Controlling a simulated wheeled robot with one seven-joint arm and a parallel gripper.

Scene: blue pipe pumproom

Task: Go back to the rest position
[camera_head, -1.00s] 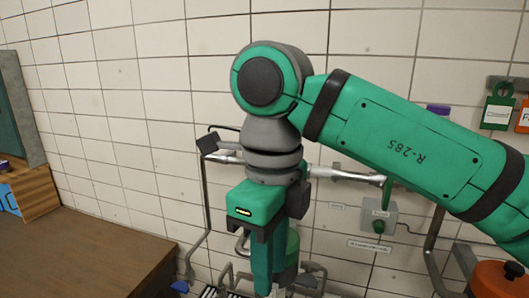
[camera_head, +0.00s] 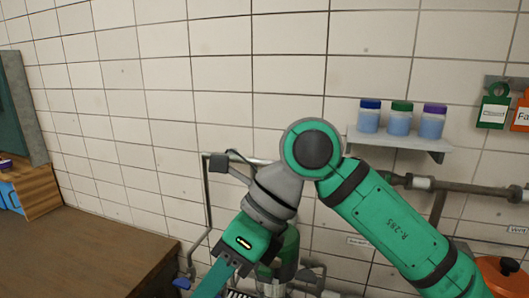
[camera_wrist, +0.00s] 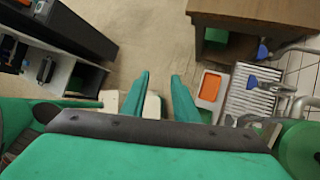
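My gripper (camera_wrist: 160,92) shows two green fingers spread apart in the wrist view, with nothing between them. Pale floor and a small whitish shape show in the gap. In the head view my green arm is bent at the elbow, and its forearm points down and to the left. The fingertips are cut off by the lower edge there.
A wall shelf (camera_head: 395,140) holds three lidded jars. A pipe (camera_head: 470,187) runs along the tiled wall. A brown table (camera_head: 85,250) stands at left. An orange-topped thing (camera_head: 500,275) is at lower right. The wrist view shows an orange tray (camera_wrist: 209,88) beside a slatted rack (camera_wrist: 252,92).

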